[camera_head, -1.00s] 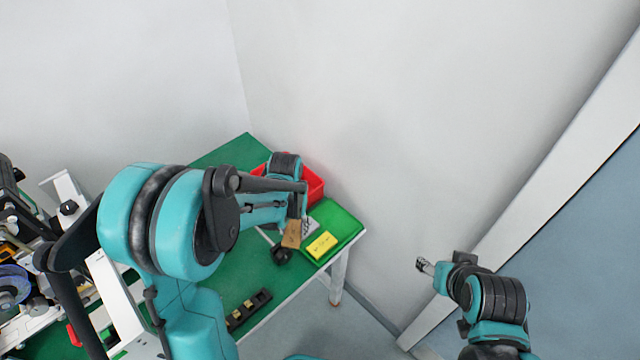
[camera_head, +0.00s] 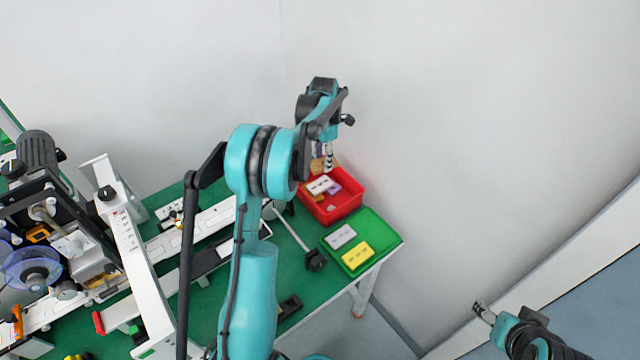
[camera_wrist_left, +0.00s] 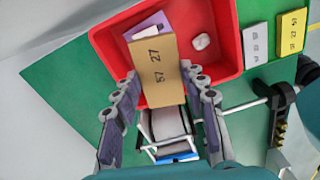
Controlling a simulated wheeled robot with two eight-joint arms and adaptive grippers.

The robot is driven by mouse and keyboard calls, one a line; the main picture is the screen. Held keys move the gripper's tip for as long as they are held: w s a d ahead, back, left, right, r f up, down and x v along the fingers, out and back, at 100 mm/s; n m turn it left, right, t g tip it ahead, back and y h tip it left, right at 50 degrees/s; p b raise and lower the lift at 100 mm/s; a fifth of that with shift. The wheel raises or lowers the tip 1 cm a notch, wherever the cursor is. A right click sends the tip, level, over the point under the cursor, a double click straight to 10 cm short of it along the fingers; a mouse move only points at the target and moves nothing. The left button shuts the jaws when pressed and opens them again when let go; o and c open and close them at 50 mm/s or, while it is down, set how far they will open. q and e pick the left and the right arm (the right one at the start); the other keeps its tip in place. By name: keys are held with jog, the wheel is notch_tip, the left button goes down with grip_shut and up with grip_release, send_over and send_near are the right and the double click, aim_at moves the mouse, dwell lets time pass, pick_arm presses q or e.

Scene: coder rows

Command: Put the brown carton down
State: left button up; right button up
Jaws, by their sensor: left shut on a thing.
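The brown carton (camera_wrist_left: 157,70), with dark printing on its face, is between the fingertips of my left gripper (camera_wrist_left: 160,78) in the left wrist view. My left gripper is shut on it and holds it over the red bin (camera_wrist_left: 113,50). In the head view, my left gripper (camera_head: 324,160) is above the back left part of the red bin (camera_head: 344,206). The brown carton (camera_head: 317,166) is small and partly hidden by the fingers there. My right gripper (camera_head: 482,311) is at the lower right, away from the table; its jaw opening is too small to judge.
The red bin holds a purple carton (camera_wrist_left: 146,28), a white carton (camera_head: 319,185) and a small pale piece (camera_wrist_left: 201,41). Beside it, a green tray (camera_head: 387,239) holds a grey carton (camera_head: 340,237) and a yellow carton (camera_head: 357,256). Machinery (camera_head: 65,235) fills the left.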

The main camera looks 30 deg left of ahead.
pick_arm(q)
jog(key=shift+w+a+r+n, duration=0.1)
jog(key=shift+w+a+n, duration=0.15)
jog(key=shift+a+n, duration=0.65)
jog(key=b, duration=0.3)
send_near(320, 185)
notch_tip(320, 185, down, 5)
jog(key=shift+f, duration=0.15)
jog(key=shift+w+a+f, duration=0.1)
jog(key=shift+f+b, duration=0.45)
jog(key=shift+f, duration=0.05)
jog(key=o, duration=0.8)
